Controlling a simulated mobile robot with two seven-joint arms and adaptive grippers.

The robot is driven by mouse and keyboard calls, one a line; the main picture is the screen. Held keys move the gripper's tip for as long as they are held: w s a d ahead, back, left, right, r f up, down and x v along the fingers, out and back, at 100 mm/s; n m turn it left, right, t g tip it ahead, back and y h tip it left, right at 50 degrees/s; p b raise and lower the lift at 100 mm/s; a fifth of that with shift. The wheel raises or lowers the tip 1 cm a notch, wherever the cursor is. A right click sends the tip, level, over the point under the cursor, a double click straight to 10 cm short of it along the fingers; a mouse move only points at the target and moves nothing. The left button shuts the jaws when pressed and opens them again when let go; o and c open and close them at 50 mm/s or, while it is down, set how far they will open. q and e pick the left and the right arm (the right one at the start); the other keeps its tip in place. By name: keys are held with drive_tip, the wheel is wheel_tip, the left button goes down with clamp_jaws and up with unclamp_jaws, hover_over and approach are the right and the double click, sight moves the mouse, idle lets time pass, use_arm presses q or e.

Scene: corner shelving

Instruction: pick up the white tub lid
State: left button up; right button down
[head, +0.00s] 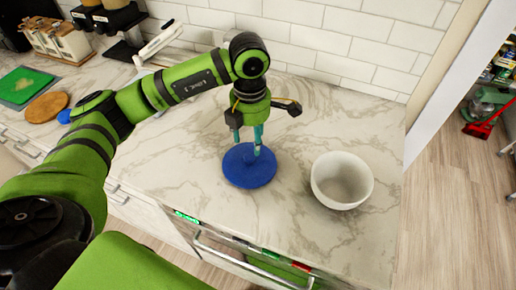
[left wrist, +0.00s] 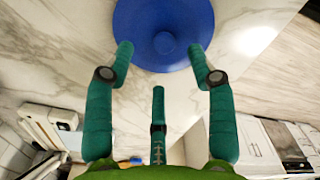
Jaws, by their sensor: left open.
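A round blue lid (head: 246,174) with a small central knob lies flat on the marble counter; it also shows at the top of the left wrist view (left wrist: 164,18). No white lid shows in these frames. A white round tub (head: 341,181) stands open to the right of the blue lid. My left gripper (head: 250,147) is over the blue lid, pointing down, with its fingers spread and nothing between them. In the left wrist view, two fingertips (left wrist: 160,52) overlap the near part of the lid on either side of its knob. Whether they touch it I cannot tell. My right gripper is out of view.
A partly open drawer (head: 250,262) holds items below the counter's front edge. A green board (head: 22,84) and a round wooden board (head: 46,107) lie at the left. A white tiled wall (head: 330,45) closes the back. The counter around the lid is clear.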

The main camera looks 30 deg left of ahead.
sight(249, 157)
use_arm(q)
drive_tip(key=shift+f, duration=0.35)
drive_tip(key=f+p, duration=0.1)
drive_tip(key=s+f+p, duration=0.1)
drive_tip(key=shift+s+a+f+p, duration=0.15)
drive_tip(key=shift+a+f+p, duration=0.05)
drive_tip(key=shift+p, duration=0.2)
wheel_tip(249, 157, down, 3)
drive_tip(key=shift+r+p, duration=0.15)
drive_tip(key=shift+p, duration=0.3)
drive_tip(key=shift+w+f, duration=0.25)
drive_tip(key=shift+f, duration=0.25)
drive_tip(key=shift+c, duration=0.4)
clamp_jaws()
drive_tip(key=shift+r, duration=0.2)
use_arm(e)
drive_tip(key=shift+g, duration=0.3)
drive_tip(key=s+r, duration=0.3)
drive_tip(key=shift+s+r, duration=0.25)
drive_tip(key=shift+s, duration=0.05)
